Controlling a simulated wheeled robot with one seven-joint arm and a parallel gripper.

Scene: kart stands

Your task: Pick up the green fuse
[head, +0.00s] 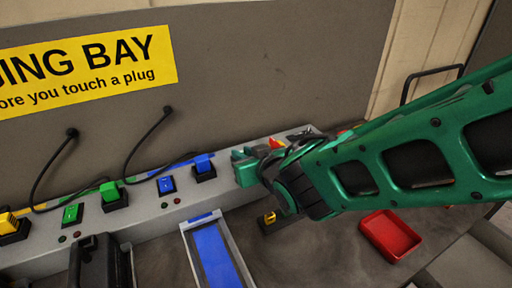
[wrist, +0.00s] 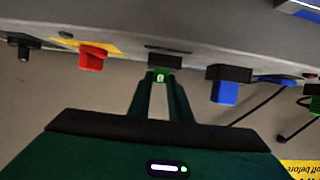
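The green fuse (wrist: 160,76) shows in the wrist view between the two fingertips of my gripper (wrist: 159,79). It fills the narrow gap, and both fingers look shut against its sides. A black block (wrist: 165,61) on the grey ledge is right at the fuse; I cannot tell whether the fuse still sits in it. In the head view my gripper (head: 246,166) is at the right part of the ledge, and my arm and hand hide the fuse there.
On the grey ledge (head: 150,218) stand a green plug (head: 112,194) and a blue plug (head: 203,167) with black cables behind. A red plug (wrist: 92,57) is beside my gripper. A blue-lined tray (head: 214,255), a small yellow piece (head: 270,217) and a red tray (head: 390,236) are in front.

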